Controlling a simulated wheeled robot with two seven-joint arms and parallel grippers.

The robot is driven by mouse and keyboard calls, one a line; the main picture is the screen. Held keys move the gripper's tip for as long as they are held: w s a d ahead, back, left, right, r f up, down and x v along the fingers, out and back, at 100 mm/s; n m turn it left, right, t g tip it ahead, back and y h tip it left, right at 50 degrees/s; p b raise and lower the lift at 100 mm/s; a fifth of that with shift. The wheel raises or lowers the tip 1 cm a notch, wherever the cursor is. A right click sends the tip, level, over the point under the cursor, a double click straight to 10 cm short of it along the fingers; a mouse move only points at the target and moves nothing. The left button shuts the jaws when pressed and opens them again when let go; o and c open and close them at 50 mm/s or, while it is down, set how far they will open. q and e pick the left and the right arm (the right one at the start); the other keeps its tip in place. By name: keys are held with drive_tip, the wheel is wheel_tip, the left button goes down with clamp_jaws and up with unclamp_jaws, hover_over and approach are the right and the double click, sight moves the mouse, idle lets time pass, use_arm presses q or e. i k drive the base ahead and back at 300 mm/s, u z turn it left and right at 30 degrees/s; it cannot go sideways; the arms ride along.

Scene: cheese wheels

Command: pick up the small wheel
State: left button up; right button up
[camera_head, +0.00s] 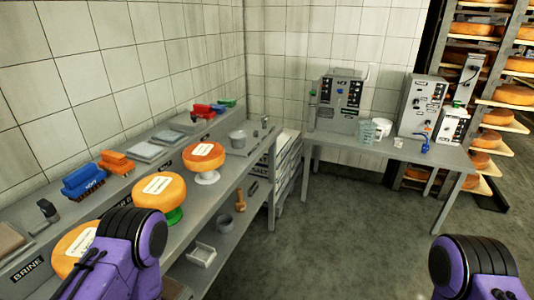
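Three orange cheese wheels with white labels stand in a row on the grey bench along the left wall. The farthest wheel (204,149) is redder, looks smallest and sits on a white stand (207,177). The middle wheel (172,200) sits on a green stand (175,215). The nearest wheel (68,262) is partly hidden behind my purple left arm. Distance makes the true sizes hard to compare. Only purple links of my left and right arms show at the bottom; neither gripper is in view.
A lower shelf holds a white tray (201,253). A table (340,142) with machines stands at the back. The middle floor (320,240) is clear.

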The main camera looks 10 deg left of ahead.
sight(205, 156)
drive_tip(key=z, duration=0.45)
drive_tip(key=i, duration=1.15)
drive_tip(key=u, duration=2.75)
